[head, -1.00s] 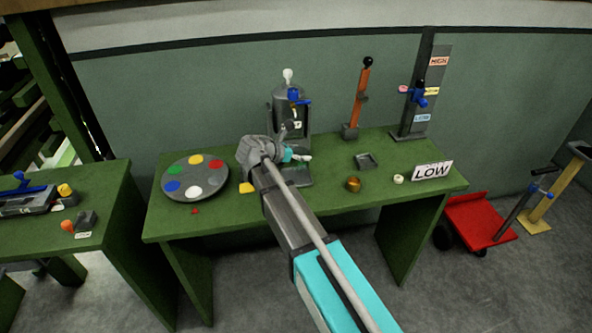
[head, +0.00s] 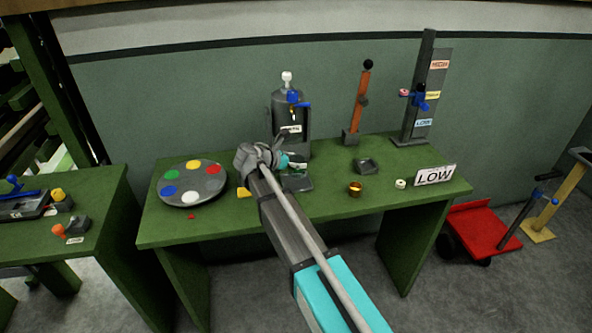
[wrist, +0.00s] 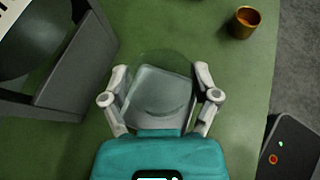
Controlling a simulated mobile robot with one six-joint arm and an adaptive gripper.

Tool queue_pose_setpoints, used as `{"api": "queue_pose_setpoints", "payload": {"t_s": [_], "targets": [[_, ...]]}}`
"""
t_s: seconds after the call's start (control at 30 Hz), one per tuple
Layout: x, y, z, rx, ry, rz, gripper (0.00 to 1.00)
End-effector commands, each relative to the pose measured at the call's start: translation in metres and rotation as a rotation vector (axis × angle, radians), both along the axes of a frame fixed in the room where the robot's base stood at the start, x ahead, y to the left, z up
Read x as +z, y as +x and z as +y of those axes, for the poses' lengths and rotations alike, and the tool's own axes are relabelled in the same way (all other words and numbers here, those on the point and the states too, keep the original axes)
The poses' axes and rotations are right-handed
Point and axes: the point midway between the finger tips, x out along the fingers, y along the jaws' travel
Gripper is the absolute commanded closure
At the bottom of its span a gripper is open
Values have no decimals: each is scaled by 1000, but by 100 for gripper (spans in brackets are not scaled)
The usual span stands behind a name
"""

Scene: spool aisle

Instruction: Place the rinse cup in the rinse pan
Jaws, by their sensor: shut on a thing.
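My gripper (head: 298,164) is over the green table, just in front of the grey dispenser (head: 290,112). In the wrist view its two pale fingers (wrist: 160,95) are shut on a clear, see-through cup (wrist: 160,72), which I take as the rinse cup. The cup is hard to make out in the head view. A small dark square pan (head: 367,166), likely the rinse pan, lies on the table to the right of my gripper, apart from it.
A brass cup (head: 355,188) and a small white ring (head: 400,184) lie right of my gripper, near a LOW sign (head: 435,174). A paint palette (head: 192,183) is at left. An orange lever (head: 360,100) and a post (head: 420,90) stand behind. Table between gripper and pan is clear.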

Motion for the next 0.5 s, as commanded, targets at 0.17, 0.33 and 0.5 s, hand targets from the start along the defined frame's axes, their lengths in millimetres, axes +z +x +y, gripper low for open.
{"api": "queue_pose_setpoints", "payload": {"t_s": [0.17, 0.33, 0.5], "targets": [[-18, 5, 2, 0, 0, 0, 62], [-31, 5, 2, 0, 0, 0, 62], [-37, 5, 2, 0, 0, 0, 62]]}}
